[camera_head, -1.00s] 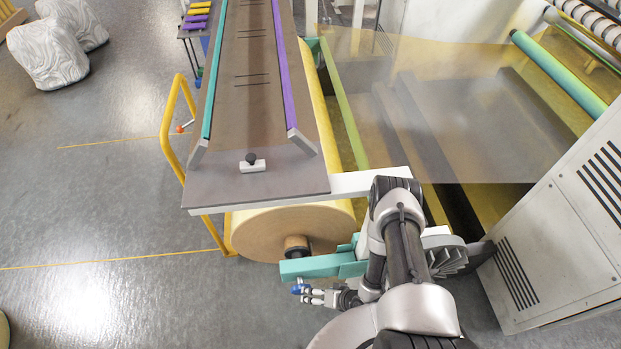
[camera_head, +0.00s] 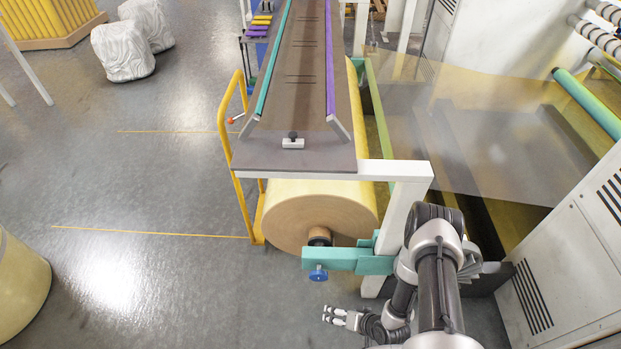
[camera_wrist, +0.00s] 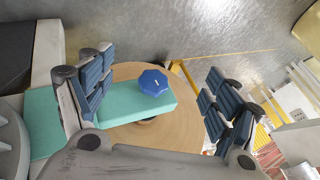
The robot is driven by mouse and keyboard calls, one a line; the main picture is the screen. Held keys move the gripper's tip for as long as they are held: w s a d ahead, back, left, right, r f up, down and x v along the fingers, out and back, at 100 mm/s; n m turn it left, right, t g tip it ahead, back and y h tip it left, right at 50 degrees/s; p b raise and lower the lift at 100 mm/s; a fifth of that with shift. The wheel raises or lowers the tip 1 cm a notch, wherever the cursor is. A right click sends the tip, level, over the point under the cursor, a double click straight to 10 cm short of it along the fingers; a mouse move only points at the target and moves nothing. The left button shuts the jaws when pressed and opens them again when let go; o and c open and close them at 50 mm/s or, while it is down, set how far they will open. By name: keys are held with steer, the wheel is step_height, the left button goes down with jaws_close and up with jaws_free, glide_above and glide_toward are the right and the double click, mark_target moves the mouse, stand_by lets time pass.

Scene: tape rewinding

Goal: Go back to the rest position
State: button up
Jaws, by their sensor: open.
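My gripper (camera_head: 333,316) is low in the head view, in front of the large tan roll (camera_head: 290,215). A blue knob (camera_head: 318,274) is on the end of the teal bracket (camera_head: 345,261) at the roll's core. My gripper is apart from the knob. In the wrist view my gripper (camera_wrist: 157,68) is open, with its blue-padded fingers wide apart. The blue knob (camera_wrist: 153,82) and teal bracket (camera_wrist: 130,128) show between the fingers, with nothing held.
A brown table (camera_head: 300,157) with teal and purple rails stands above the roll. A yellow handrail (camera_head: 232,130) is to its left. A grey cabinet (camera_head: 570,255) stands at right. The grey floor (camera_head: 150,190) at left is mostly clear, with a pale cylinder (camera_head: 18,275) at the edge.

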steer(key=w+d+r+n+h, duration=0.1)
steer(key=w+d+r, duration=0.2)
steer(key=w+r, duration=0.4)
steer(key=w+d+r+h, duration=0.2)
steer(key=w+d+r, duration=0.2)
steer(key=w+r, duration=0.2)
steer(key=w+d+r+h, duration=0.1)
steer(key=w+d+r, duration=0.1)
steer(key=r, duration=0.9)
steer(key=w+d+r+h, duration=0.1)
steer(key=w+d+r, duration=0.1)
steer(key=r, duration=0.9)
steer(key=s+a+r+h, duration=0.1)
steer(key=s+r, duration=0.4)
steer(key=r, duration=0.4)
steer(key=s+a+r, duration=0.1)
steer(key=s+r, duration=0.3)
steer(key=r, duration=0.6)
steer(key=s+a+r, duration=0.2)
steer(key=s+r, duration=0.2)
steer(key=s, duration=0.5)
steer(key=s+a+r+y, duration=0.1)
steer(key=s+a+r, duration=0.2)
steer(key=s, duration=0.5)
steer(key=shift+s+a+r, duration=0.15)
steer(key=shift+s+r, duration=0.25)
steer(key=shift+r, duration=0.05)
